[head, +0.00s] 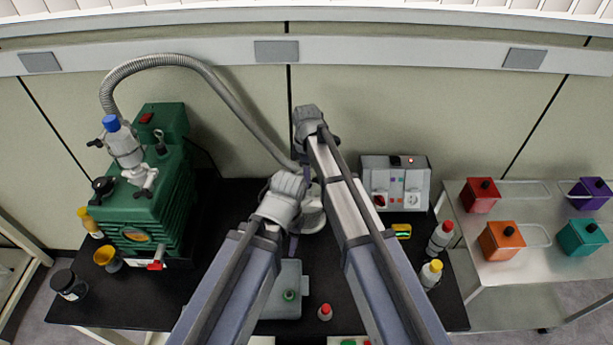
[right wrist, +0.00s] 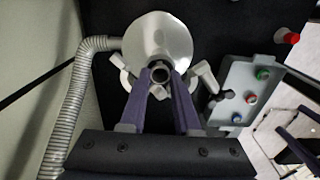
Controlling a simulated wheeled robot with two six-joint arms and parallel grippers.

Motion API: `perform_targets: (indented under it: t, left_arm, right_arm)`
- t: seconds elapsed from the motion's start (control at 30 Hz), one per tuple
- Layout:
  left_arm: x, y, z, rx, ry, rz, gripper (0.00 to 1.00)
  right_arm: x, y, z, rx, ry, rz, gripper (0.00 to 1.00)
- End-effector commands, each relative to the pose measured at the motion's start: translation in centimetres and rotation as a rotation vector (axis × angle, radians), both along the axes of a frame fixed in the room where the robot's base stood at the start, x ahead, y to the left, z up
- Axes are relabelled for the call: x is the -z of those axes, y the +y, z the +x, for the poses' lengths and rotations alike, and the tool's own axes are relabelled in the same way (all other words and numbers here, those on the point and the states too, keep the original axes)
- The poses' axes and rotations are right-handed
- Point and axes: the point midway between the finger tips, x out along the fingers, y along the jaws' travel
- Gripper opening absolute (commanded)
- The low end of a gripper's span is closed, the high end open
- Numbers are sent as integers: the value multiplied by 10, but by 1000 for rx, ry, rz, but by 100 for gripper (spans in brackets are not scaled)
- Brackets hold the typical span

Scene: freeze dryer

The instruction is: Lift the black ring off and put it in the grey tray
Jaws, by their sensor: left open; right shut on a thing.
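In the right wrist view my right gripper (right wrist: 161,76) has both fingertips closed around a small dark ring (right wrist: 160,70), the black ring. The ring sits over the middle of a silver round flange (right wrist: 158,38); I cannot tell whether it touches it. In the head view my right arm hides most of this gripper and the ring. My left gripper (head: 294,243) is open, below the right hand and close to the silver flange (head: 313,215). The grey tray (head: 272,274) lies nearer on the black bench; it also shows in the right wrist view (right wrist: 236,76) with small capped parts inside.
A green pump (head: 165,200) stands at left, with a grey corrugated hose (head: 225,90) arching to the flange. A grey control box (head: 395,180) stands at right behind bottles (head: 431,273). A small red-capped bottle (head: 325,312) is right of the tray. A steel cart (head: 520,215) holds coloured boxes.

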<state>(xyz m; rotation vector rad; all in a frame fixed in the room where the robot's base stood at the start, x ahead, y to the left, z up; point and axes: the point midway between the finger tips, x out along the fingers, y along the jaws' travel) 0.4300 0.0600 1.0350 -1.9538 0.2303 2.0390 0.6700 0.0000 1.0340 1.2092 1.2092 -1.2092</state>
Motion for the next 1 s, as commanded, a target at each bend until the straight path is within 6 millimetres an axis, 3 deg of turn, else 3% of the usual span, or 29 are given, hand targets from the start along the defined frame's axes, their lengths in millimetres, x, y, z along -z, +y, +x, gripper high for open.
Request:
perform_targets:
  t: [1.0]
  left_arm:
    - [-30,0,0,0,0,0,50]
  right_arm:
    - [-30,0,0,0,0,0,0]
